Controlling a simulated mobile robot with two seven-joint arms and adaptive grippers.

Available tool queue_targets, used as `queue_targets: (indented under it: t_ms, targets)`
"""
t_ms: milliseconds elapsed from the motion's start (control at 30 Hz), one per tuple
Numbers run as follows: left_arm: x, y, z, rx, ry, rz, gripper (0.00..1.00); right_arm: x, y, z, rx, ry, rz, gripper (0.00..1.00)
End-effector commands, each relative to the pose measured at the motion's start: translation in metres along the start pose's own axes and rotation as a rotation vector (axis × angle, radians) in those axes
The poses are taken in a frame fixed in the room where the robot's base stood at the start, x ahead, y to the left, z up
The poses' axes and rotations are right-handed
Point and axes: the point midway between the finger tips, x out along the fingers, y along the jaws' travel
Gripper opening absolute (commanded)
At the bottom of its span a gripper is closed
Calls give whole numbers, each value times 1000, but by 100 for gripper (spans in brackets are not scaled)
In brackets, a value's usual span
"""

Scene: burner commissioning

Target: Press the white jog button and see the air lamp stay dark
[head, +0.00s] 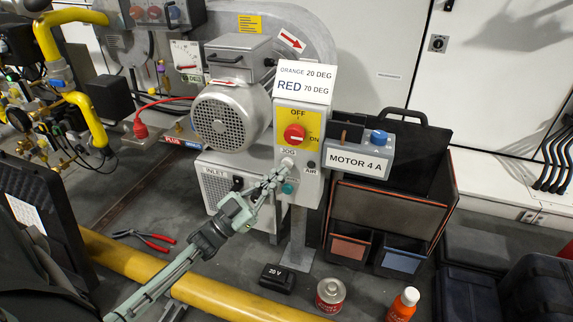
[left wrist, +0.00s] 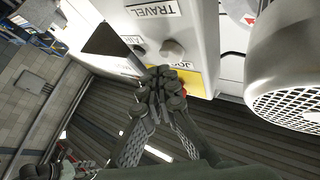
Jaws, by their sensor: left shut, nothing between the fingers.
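The grey control box (head: 317,130) stands on a post in the middle of the head view. The pale jog button (head: 288,162) sits below the JOG label, and a pale round knob shows beside that label in the left wrist view (left wrist: 172,50). The small air lamp (head: 311,165) above the AIR label looks dark. My left gripper (head: 281,173) is shut and empty, its tips at the box face just below the jog button. It also shows in the left wrist view (left wrist: 165,78). I cannot tell whether the tips touch the button. My right gripper is not in view.
A red OFF/ON switch (head: 294,133) on a yellow plate is above the button, and a teal button (head: 289,188) is below it. A motor (head: 231,118) stands left of the box. A yellow pipe (head: 205,292) crosses the floor in front.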

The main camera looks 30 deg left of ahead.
Motion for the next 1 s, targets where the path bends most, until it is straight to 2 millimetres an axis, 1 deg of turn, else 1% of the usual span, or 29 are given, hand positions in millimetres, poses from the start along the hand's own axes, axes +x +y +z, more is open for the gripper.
queue_targets:
  t_ms: [200,1000]
  targets:
    - [4,-3,3,1,0,0,0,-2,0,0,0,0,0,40]
    - [8,-6,6,0,0,0,0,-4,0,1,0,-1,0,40]
